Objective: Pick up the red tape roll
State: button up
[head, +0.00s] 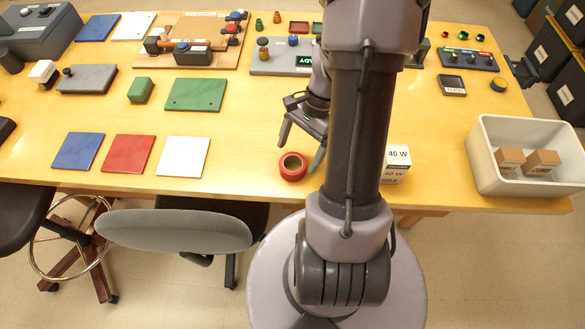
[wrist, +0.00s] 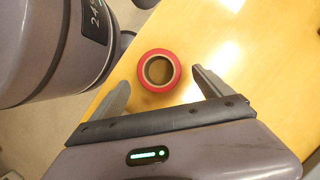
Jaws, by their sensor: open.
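The red tape roll (head: 293,166) lies flat on the yellow wooden table near its front edge, with its hole facing up. In the wrist view the roll (wrist: 158,70) sits ahead of my gripper, roughly between the lines of the two fingers. My gripper (head: 301,147) is open and empty above the table, its fingers spread on either side of the roll in the head view. In the wrist view the gripper (wrist: 163,92) shows both fingertips apart, with the roll mostly beyond them. I cannot tell the exact height of the fingers above the roll.
Right of my arm stands a white 40 W box (head: 396,163). A grey bin (head: 482,150) with cardboard boxes is farther right. Blue (head: 78,151), red (head: 124,154) and white (head: 183,156) plates lie left. A grey chair (head: 175,230) stands at the front edge. Table around the roll is clear.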

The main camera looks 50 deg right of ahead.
aim_at(294, 167)
jog(key=b+x, duration=0.1)
jog(key=x, duration=0.3)
jog(key=shift+a+b, duration=0.1)
jog(key=shift+b, duration=0.25)
jog(key=shift+r, duration=0.15)
jog(key=shift+c, duration=0.9)
jog(key=c, duration=1.3)
